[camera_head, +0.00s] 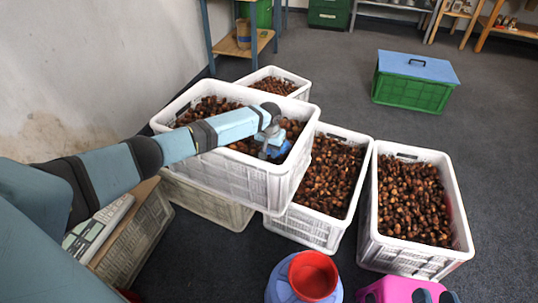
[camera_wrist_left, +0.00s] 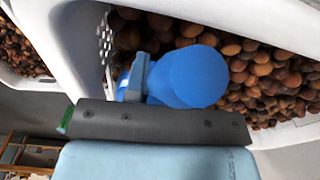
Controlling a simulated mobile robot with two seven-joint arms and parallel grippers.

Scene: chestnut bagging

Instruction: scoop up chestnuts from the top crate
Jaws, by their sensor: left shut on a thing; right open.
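The top white crate (camera_head: 262,178) is stacked on other crates and holds many brown chestnuts (camera_head: 208,108), which also fill much of the left wrist view (camera_wrist_left: 270,82). My left gripper (camera_head: 268,140) reaches over this crate and is shut on a blue scoop (camera_head: 277,150). The scoop (camera_wrist_left: 188,77) is low against the chestnuts near the crate's right side; whether any chestnuts are in it is hidden. My right gripper (camera_head: 434,297) shows only as two dark, separated fingertips at the bottom edge, over a magenta box (camera_head: 390,288). It is open.
White crates of chestnuts stand right of the stack (camera_head: 308,226) and further right (camera_head: 413,254); another is behind (camera_head: 302,88). A scale (camera_head: 95,228) is at left. A green box with blue lid (camera_head: 414,82) stands beyond open floor.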

